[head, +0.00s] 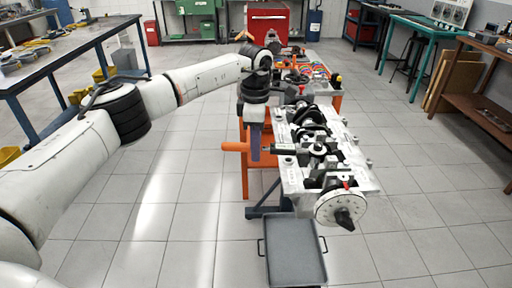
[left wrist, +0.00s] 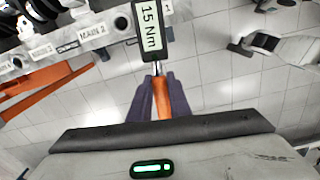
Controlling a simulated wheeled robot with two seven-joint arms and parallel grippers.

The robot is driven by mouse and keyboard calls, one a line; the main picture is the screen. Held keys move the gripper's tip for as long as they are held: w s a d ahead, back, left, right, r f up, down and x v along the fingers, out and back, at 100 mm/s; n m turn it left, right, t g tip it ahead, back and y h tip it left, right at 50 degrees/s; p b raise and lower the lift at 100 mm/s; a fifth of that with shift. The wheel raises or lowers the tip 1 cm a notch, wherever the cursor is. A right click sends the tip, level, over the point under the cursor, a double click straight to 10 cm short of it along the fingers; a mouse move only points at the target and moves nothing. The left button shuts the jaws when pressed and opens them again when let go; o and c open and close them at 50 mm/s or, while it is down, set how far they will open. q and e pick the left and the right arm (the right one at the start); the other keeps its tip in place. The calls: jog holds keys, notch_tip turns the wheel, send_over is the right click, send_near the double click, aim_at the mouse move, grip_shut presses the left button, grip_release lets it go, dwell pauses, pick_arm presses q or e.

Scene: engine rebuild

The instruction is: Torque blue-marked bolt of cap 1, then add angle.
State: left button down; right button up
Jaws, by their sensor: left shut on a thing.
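My left gripper (head: 255,150) is shut on the torque wrench (head: 235,147) at the left side of the engine block (head: 355,162). The wrench lies about level, its orange handle pointing left and its dark part toward the block. In the left wrist view my left gripper (left wrist: 160,97) has its dark fingers around the orange shaft of the torque wrench (left wrist: 162,100). The wrench display reads 15 Nm. Its working end is out of view or hidden. A label ending in 1 shows partly beside the display. I cannot make out the blue-marked bolt.
A white degree wheel (head: 327,209) is on the block's near end. A grey tray (head: 294,262) lies below it. An orange stand (head: 267,180) is under the block. A cart with tools (head: 310,72) stands behind.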

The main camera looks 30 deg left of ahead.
pick_arm(q)
jog(key=shift+w+a+m, duration=0.25)
jog(key=shift+w+m, duration=0.15)
jog(key=shift+w, duration=0.2)
jog(key=shift+w+a+m, duration=0.2)
jog(key=shift+w+m, duration=0.2)
jog(key=shift+w, duration=0.15)
dwell(2.4)
jog(key=shift+w+a+m+b, duration=0.15)
jog(key=shift+w+m+b, duration=0.25)
jog(key=shift+w+m, duration=0.3)
jog(key=shift+w, duration=0.1)
jog(key=shift+w+a+r, duration=0.1)
jog(key=shift+w+r, duration=0.05)
jog(key=shift+w, duration=0.05)
dwell(0.5)
jog(key=shift+p, duration=0.4)
jog(key=shift+s+p, duration=0.1)
jog(key=shift+p, duration=0.2)
dwell(0.5)
